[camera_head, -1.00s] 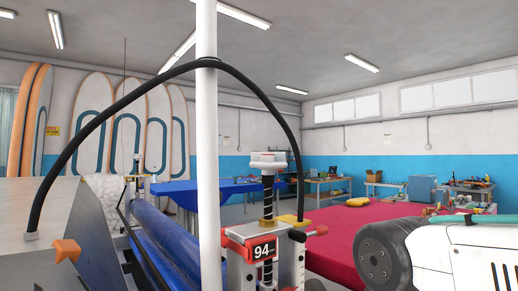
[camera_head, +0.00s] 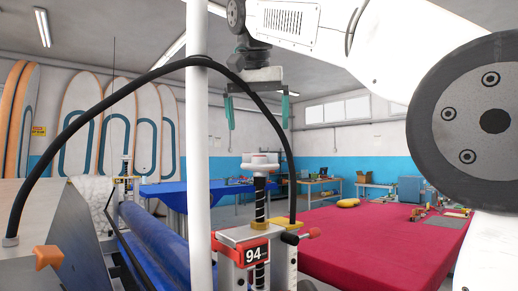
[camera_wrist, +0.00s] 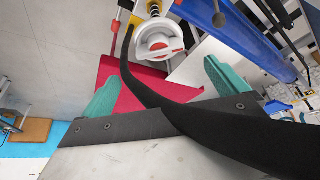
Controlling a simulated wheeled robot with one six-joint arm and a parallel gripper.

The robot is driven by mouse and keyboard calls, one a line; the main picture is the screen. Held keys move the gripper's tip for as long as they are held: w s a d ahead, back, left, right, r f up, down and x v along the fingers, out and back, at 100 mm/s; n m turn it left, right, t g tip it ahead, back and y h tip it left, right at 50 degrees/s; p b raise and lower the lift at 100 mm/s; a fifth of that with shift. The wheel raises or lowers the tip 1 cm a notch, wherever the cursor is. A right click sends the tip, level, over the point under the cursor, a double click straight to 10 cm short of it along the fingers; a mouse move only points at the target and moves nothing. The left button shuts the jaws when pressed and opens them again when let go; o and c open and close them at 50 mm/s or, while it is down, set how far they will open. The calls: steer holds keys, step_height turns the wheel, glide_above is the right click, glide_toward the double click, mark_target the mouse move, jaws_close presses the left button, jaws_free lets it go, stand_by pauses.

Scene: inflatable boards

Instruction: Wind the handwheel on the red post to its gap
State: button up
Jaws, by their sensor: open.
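The red post (camera_head: 228,245) stands just right of the white pole and has a black plate reading 94. A black threaded screw (camera_head: 259,205) rises from it, topped by the white handwheel (camera_head: 261,160). My gripper (camera_head: 257,112) is open and empty, pointing down above the handwheel and apart from it. In the wrist view the handwheel (camera_wrist: 158,40), with a red patch on it, lies beyond the teal fingertips of my gripper (camera_wrist: 163,86).
The black hose (camera_head: 100,98) arches past the white pole (camera_head: 200,130), close to my gripper. A blue roller (camera_head: 150,235) runs left of the post. A red-topped table (camera_head: 385,245) lies to the right. A small red-tipped handle (camera_head: 312,233) sticks out beside the post.

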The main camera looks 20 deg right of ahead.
steer(key=x, duration=0.7)
steer(key=shift+d+f, duration=0.1)
steer(key=shift+f, duration=0.05)
steer(key=c, duration=1)
